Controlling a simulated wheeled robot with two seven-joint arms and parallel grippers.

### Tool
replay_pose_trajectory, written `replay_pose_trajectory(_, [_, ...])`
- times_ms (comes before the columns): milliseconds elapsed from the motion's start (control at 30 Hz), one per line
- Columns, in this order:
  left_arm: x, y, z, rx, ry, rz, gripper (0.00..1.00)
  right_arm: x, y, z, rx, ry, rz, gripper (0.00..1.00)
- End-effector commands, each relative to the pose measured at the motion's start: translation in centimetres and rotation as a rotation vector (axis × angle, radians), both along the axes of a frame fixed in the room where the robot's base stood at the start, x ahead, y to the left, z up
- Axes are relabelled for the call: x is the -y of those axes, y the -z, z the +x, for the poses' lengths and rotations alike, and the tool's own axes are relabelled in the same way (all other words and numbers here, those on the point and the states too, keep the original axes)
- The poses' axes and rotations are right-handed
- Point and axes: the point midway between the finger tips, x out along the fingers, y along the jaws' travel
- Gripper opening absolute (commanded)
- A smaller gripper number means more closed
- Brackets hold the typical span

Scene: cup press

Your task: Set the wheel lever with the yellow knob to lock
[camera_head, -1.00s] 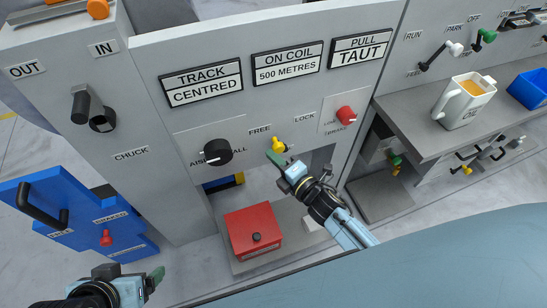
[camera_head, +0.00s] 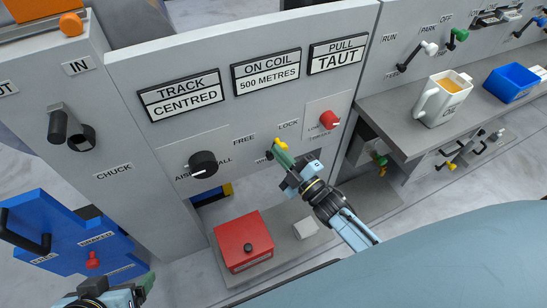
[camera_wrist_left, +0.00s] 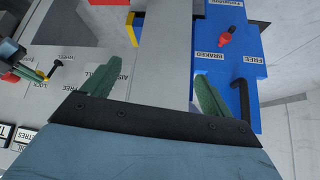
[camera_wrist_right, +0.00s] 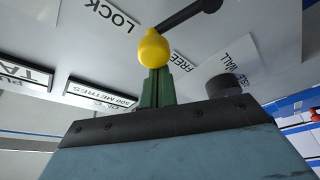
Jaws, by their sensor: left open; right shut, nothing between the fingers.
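The wheel lever has a black arm and a yellow knob (camera_head: 281,144). It sits on the grey panel between the FREE label (camera_head: 244,140) and the LOCK label (camera_head: 288,124), with the knob nearer LOCK. In the right wrist view the yellow knob (camera_wrist_right: 154,50) is right at the tips of my right gripper (camera_wrist_right: 155,75), whose fingers are shut together with nothing between them. They appear to touch the knob; exact contact is unclear. My right gripper (camera_head: 282,155) partly hides the lever in the head view. My left gripper (camera_head: 147,282) is open and empty at the lower left.
A black rotary knob (camera_head: 203,164) is left of the lever and a red knob (camera_head: 329,119) right of it. A red box (camera_head: 243,242) stands below. A blue panel (camera_head: 65,235) with levers is at the left. A white jug (camera_head: 440,98) stands on the right shelf.

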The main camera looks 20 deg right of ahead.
Motion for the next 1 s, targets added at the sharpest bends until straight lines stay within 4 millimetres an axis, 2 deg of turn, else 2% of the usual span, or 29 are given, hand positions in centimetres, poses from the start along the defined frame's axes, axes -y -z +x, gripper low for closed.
replay_pose_trajectory(400, [1.0, -1.4, 2.3, 0.150, 0.013, -0.036, 0.86, 1.9, 0.4, 0.1, -0.008, 0.001, 0.233, 0.00])
replay_pose_trajectory(1000, [1.2, -1.8, 2.7, 0.184, 0.016, -0.044, 0.86, 2.3, 0.5, 0.1, -0.012, 0.002, 0.282, 0.00])
